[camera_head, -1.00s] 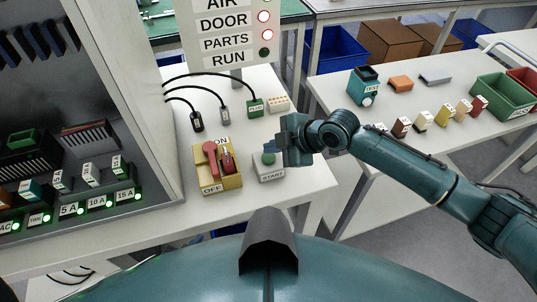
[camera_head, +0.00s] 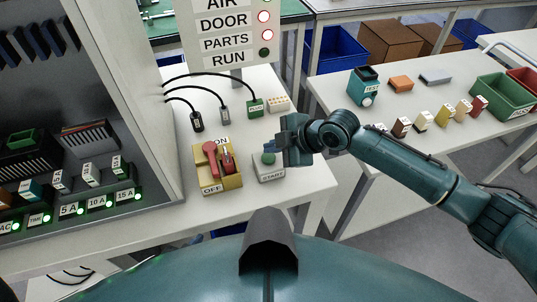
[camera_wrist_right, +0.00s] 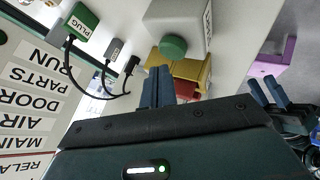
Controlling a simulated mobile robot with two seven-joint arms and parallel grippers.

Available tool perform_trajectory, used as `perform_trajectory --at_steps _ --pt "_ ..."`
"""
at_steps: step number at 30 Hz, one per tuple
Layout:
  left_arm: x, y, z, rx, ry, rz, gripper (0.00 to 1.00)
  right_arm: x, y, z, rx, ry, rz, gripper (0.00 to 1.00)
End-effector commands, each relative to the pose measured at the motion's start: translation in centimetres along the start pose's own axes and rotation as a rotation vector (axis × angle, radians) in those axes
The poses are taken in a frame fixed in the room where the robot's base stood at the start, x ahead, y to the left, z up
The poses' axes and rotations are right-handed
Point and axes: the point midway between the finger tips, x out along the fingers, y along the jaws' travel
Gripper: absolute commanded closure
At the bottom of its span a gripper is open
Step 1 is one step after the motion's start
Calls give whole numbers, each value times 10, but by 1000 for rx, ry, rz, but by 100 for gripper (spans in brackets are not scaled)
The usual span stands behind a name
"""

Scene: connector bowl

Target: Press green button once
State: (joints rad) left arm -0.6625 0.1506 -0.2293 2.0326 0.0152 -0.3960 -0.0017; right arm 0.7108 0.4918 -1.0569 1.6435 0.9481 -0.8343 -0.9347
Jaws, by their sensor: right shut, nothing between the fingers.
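The green button (camera_head: 268,158) is a round cap on a pale box labelled START (camera_head: 270,174), on the white table. In the right wrist view, the green button (camera_wrist_right: 173,46) shows just past the fingertips, on its pale box (camera_wrist_right: 185,15). My right gripper (camera_head: 284,148) is shut and empty, close beside the button on its right in the head view. Its fingers also show together in the right wrist view (camera_wrist_right: 158,82). Contact with the button cannot be made out. My left gripper (camera_wrist_right: 267,92) shows only at the right of the wrist view, its two fingers apart.
A yellow ON/OFF box (camera_head: 208,187) with a red lever (camera_head: 210,150) stands left of the START box. A green plug (camera_head: 255,106) and cables lie behind. A sign panel (camera_head: 228,40) shows red lamps at DOOR and PARTS; the RUN lamp is dark green.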

Motion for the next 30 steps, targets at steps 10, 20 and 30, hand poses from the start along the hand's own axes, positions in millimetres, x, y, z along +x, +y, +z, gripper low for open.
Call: perform_trajectory --at_steps 10,20,30 --pt "0 0 1 4 -1 2 71 1 -1 1 0 0 0 100" --pt "2 0 4 8 -2 3 71 6 -4 4 0 0 0 100" --pt "2 0 6 7 -4 4 71 7 -5 5 0 0 0 100"
